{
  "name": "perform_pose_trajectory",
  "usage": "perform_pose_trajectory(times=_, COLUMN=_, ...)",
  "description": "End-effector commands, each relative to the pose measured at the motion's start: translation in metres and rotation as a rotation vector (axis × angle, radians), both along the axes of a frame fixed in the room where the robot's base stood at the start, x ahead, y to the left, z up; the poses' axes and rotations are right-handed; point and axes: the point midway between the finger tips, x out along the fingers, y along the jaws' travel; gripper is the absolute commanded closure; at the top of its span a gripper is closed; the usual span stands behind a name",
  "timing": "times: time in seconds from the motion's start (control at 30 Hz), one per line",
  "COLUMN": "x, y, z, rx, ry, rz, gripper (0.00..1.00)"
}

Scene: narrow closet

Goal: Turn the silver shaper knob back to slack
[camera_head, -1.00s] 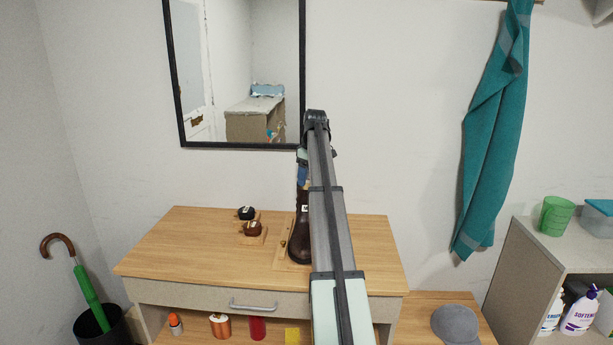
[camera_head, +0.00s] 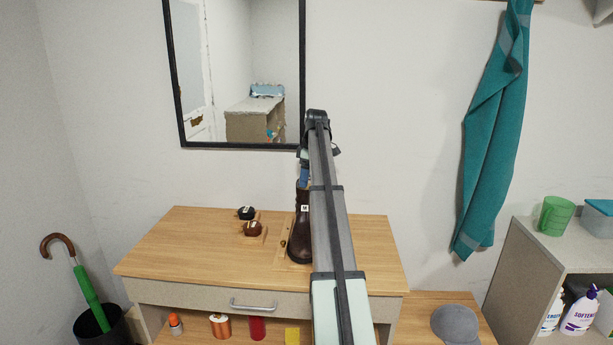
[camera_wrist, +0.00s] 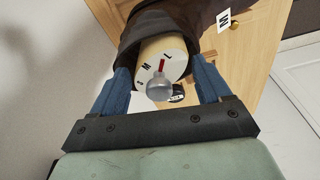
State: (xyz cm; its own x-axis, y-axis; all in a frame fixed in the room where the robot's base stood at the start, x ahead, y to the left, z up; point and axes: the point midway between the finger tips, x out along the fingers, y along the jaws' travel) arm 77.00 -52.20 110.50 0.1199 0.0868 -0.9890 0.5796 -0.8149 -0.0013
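A dark brown boot (camera_head: 299,235) stands upright on the tabletop, partly hidden behind my arm. In the wrist view the boot (camera_wrist: 205,15) has a pale round shaper end (camera_wrist: 178,60) in its opening, marked with letters. The silver shaper knob (camera_wrist: 160,88) sits on this face. A red pointer (camera_wrist: 162,65) shows beside the knob, near the letter at the top of the dial. My gripper (camera_wrist: 163,80) is open, with one blue finger on each side of the knob and clear gaps to it. In the head view my gripper (camera_head: 304,175) is above the boot.
The wooden table (camera_head: 190,250) carries two small dark items, one black (camera_head: 246,213) and one brown (camera_head: 252,229), left of the boot. A mirror (camera_head: 240,80) hangs behind. A teal towel (camera_head: 490,140) hangs at right. The table's left part is mostly free.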

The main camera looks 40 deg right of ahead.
Motion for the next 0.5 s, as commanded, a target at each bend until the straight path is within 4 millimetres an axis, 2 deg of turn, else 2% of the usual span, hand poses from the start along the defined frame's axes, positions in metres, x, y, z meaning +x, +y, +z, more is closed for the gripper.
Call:
perform_pose_trajectory(times=0.03, x=0.0004, y=-0.0008, z=0.0001, rx=-0.001, ry=-0.001, rz=-0.001, gripper=0.15)
perform_pose_trajectory(times=0.2, x=0.001, y=-0.0011, z=0.0004, rx=-0.003, ry=-0.002, rz=-0.003, gripper=0.0)
perform_pose_trajectory(times=0.5, x=0.0014, y=-0.0014, z=0.002, rx=-0.003, ry=-0.003, rz=-0.004, gripper=0.0)
